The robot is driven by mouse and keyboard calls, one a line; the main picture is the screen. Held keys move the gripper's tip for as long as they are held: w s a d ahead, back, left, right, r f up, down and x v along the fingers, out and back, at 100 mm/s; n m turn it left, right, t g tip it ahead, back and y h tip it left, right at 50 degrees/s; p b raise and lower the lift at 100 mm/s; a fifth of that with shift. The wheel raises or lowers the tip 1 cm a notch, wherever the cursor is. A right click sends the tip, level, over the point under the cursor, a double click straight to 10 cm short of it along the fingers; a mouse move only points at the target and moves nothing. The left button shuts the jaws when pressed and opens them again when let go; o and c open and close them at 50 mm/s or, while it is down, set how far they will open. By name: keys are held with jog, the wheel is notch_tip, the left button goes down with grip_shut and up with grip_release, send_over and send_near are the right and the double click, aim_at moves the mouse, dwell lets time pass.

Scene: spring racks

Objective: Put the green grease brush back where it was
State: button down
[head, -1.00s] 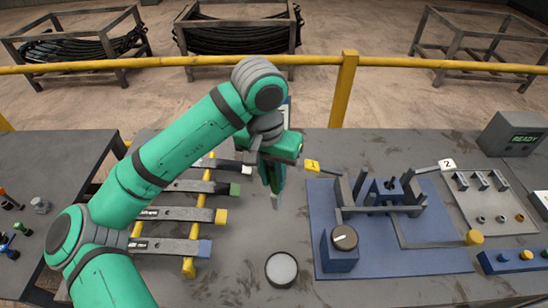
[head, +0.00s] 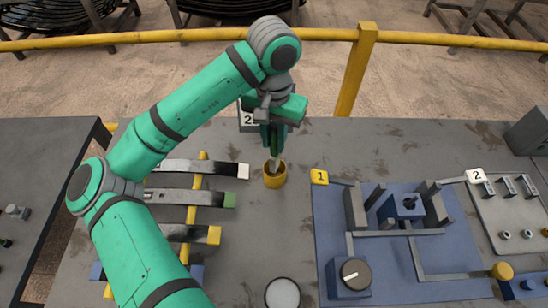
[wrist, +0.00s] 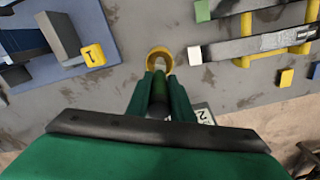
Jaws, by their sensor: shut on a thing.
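My gripper (head: 274,148) is shut on the green grease brush (head: 275,153), which points down with its pale tip at the mouth of a yellow cup (head: 274,178). The cup stands on the grey bench, behind the round pale disc. In the wrist view the green brush (wrist: 158,88) sits between my two fingers, and the yellow cup (wrist: 160,58) is just past them. The fingers hide much of the brush. I cannot tell how far its tip is inside the cup.
Several dark bars with coloured ends lie on a yellow rack (head: 200,210) left of the cup. A blue fixture plate (head: 440,285) with a knob (head: 355,275) is to the right. A round pale disc (head: 282,293) is in front. A numbered plate (head: 249,119) stands behind.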

aim_at(274, 127)
jog(key=shift+f, duration=3.3)
jog(key=c, duration=1.6)
grip_release()
jog(key=shift+o, duration=0.2)
jog(key=shift+w+r, duration=0.15)
jog(key=shift+r, duration=0.35)
jog(key=r, duration=1.1)
jog(key=shift+s+r, duration=0.15)
jog(key=shift+s, duration=0.05)
